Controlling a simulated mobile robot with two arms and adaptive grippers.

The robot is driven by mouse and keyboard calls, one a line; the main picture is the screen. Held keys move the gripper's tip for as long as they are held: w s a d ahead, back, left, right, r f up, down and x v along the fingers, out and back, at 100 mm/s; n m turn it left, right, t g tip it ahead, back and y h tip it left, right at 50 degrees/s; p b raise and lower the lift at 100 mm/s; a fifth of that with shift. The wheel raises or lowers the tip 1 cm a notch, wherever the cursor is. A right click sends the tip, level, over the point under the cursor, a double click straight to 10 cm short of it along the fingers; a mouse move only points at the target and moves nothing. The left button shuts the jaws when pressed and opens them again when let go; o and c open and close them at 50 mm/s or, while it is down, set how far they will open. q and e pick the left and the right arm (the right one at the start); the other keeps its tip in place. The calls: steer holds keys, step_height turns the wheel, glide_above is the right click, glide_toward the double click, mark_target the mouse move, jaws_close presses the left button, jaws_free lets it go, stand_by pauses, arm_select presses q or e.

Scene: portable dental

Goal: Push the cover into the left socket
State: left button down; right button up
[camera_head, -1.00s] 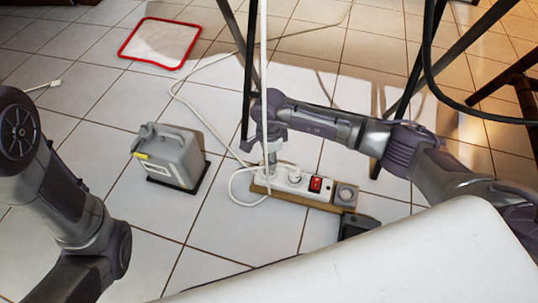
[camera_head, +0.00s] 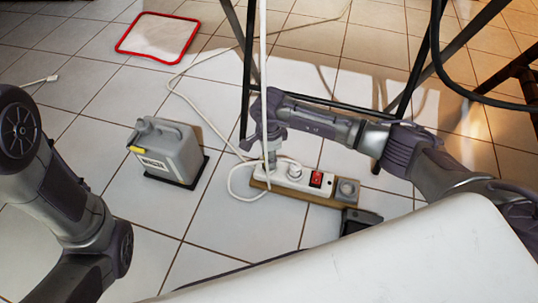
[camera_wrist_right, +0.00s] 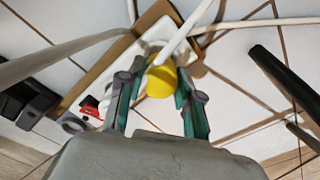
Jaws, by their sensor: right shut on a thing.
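My right gripper (camera_head: 270,162) points down over the left end of a white power strip (camera_head: 300,181). In the right wrist view, its fingers (camera_wrist_right: 163,80) are shut on a yellow round cover (camera_wrist_right: 161,82). In the head view the gripper hides the cover and the left socket. The strip (camera_wrist_right: 154,48) lies beneath the cover in the wrist view. I cannot tell whether the cover touches the socket. A white plug (camera_head: 294,172) sits in the strip beside the gripper. My left arm shows at the left, but its gripper is outside the frame.
The strip lies on a wooden board (camera_head: 333,203), with a red switch (camera_head: 316,179) towards its right end. White cords run close to the gripper. A grey jug-like container (camera_head: 168,155) stands to the left. A red-rimmed mat (camera_head: 158,37) lies behind. Black table legs stand nearby.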

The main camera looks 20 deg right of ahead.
steer(key=shift+f+b, duration=0.7)
steer(key=shift+f, duration=0.35)
stand_by(0.4)
steer(key=o, duration=1)
steer(key=shift+r, duration=0.1)
